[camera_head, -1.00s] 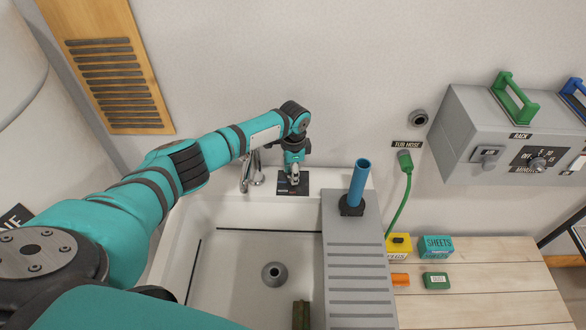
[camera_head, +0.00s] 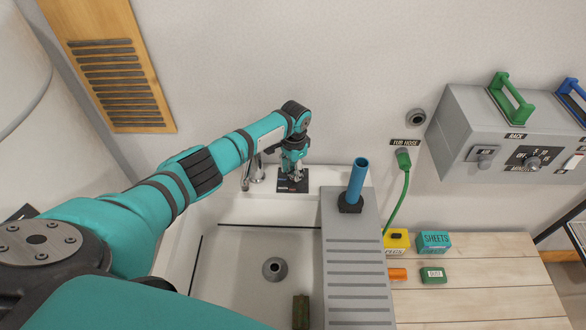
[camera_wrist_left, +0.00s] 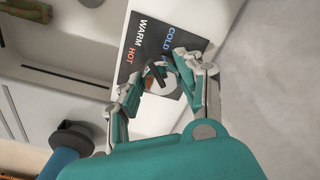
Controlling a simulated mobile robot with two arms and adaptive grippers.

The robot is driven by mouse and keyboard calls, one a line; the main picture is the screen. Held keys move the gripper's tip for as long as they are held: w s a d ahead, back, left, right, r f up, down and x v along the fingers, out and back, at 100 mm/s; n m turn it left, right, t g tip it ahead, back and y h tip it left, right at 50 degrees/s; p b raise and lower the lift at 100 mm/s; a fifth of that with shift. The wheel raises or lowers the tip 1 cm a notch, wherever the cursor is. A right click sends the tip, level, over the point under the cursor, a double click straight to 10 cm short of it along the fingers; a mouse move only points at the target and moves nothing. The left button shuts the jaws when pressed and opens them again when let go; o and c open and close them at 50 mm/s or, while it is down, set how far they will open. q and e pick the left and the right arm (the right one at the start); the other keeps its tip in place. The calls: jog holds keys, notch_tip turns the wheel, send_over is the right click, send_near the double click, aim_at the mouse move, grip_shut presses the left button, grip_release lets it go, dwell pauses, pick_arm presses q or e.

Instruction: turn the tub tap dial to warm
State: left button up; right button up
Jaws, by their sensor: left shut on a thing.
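The tap dial (camera_wrist_left: 160,80) sits on a black plate (camera_wrist_left: 133,62) marked COLD, WARM and HOT. In the head view the plate (camera_head: 284,187) lies on the tub's (camera_head: 225,208) back ledge, right of the chrome tap (camera_head: 256,174). My left gripper (camera_head: 296,176) reaches down over the plate. In the left wrist view my left gripper (camera_wrist_left: 163,76) is shut on the dial, a finger on either side. The fingers partly hide the dial, and I cannot tell surely which mark it points to. My right gripper is not in view.
A blue upright tube (camera_head: 357,180) stands on the grey ribbed board (camera_head: 355,255) right of the plate. A green hose (camera_head: 399,205) hangs on the wall. Small boxes, including a teal SHEETS box (camera_head: 434,242), stand on the wooden top. A grey control box (camera_head: 460,125) is at right.

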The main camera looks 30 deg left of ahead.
aim_at(294, 171)
pick_arm(q)
jog(key=shift+r, duration=0.1)
jog(key=o, duration=1.2)
jog(key=shift+c, duration=0.2)
notch_tip(294, 171, up, 12)
jog(key=shift+d, duration=0.15)
